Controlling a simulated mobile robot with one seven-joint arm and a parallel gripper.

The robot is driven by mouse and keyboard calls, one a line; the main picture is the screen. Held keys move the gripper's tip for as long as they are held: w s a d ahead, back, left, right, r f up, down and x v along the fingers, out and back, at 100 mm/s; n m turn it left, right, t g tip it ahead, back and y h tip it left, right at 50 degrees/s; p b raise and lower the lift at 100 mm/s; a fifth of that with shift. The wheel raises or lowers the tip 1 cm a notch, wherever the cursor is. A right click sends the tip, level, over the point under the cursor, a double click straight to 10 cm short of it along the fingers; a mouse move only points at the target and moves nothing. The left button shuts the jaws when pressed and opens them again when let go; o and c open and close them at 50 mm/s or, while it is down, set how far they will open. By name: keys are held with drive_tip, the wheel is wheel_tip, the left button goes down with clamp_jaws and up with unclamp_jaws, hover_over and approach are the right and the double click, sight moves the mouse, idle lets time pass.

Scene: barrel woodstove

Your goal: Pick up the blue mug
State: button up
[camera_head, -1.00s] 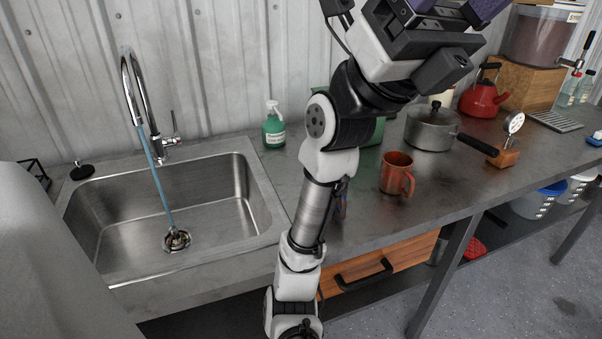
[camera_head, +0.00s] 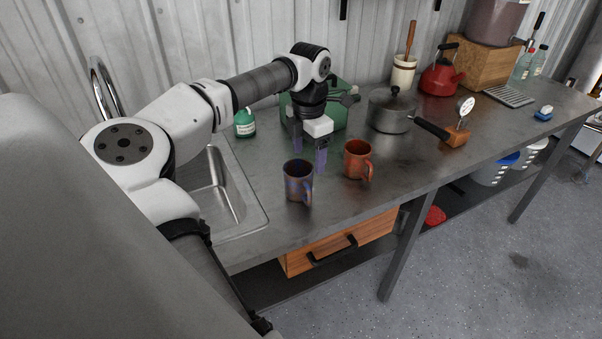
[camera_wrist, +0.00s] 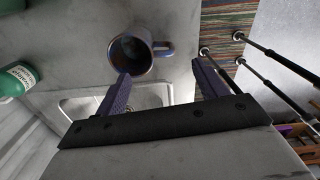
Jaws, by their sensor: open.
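The blue mug (camera_head: 297,186), with a mottled blue and brown surface, stands upright on the grey metal counter near its front edge, to the right of the sink. Its handle faces right in the head view. My gripper (camera_head: 309,158) is open and empty, above the counter just behind the mug and pointing down. In the wrist view, the mug (camera_wrist: 131,54) shows from above, beyond the fingertips of my gripper (camera_wrist: 160,70) and nearer the left finger. Its handle points right there. No contact with the mug shows.
An orange mug (camera_head: 358,160) stands right of the blue mug. A green box (camera_head: 335,115) is behind my gripper, and a green soap bottle (camera_head: 245,124) is left of it. A lidded pot (camera_head: 390,112) stands further right. The sink (camera_head: 218,190) is at left.

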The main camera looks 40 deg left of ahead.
sight(306, 182)
wheel_tip(306, 182, down, 9)
drive_tip(key=b, duration=0.5)
drive_tip(key=shift+s+a+r, duration=0.1)
drive_tip(key=shift+s, duration=0.05)
drive_tip(key=f+b, duration=0.2)
drive_tip(key=f, duration=0.1)
drive_tip(key=f+b, duration=0.1)
drive_tip(key=f, duration=0.1)
drive_tip(key=shift+s+d+f+b, duration=0.15)
drive_tip(key=shift+s+d+b, duration=0.05)
drive_tip(key=shift+s+b, duration=0.2)
drive_tip(key=shift+c, duration=0.5)
drive_tip(key=c, duration=1.3)
drive_tip(key=shift+o, duration=0.2)
